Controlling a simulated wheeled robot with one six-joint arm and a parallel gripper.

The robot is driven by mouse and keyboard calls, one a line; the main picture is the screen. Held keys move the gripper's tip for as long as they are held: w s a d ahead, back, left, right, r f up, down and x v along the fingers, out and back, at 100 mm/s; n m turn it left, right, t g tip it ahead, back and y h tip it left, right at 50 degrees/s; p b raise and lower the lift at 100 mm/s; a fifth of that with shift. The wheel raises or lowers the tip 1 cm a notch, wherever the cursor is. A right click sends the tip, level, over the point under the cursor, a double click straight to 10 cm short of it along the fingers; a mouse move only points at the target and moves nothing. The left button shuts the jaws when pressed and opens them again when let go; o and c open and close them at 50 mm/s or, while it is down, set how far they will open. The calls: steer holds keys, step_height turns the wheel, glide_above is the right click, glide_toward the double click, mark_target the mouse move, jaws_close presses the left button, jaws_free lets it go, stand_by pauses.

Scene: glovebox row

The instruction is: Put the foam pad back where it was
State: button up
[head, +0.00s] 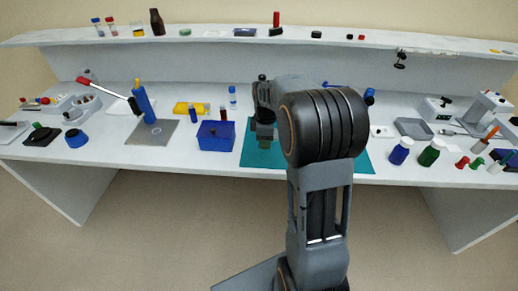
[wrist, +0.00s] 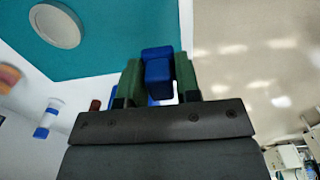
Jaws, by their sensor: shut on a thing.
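My gripper (wrist: 157,80) has two green fingers in the wrist view, and they are shut on a small blue block (wrist: 157,68) that I take to be the foam pad. The block sits between the fingertips, with a face showing past them. In the head view my arm reaches over the teal mat (head: 260,158) in the middle of the bench. There the pad cannot be made out, and my arm hides part of the mat. The wrist view shows the teal mat (wrist: 110,50) beyond the gripper with a pale disc (wrist: 55,26) on it.
A blue box (head: 216,136) stands just left of the mat, with vials behind it. A grey plate (head: 152,132) with a blue cylinder is farther left. Blue (head: 400,152) and green (head: 430,153) bottles stand right of the mat. A raised shelf (head: 215,33) runs behind.

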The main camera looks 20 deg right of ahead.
glide_above(259, 156)
step_height(259, 156, down, 5)
steer(key=shift+f, duration=0.15)
steer(key=shift+w+f, duration=0.15)
steer(key=shift+f, duration=1.5)
steer(key=shift+f, duration=0.2)
steer(key=o, duration=0.9)
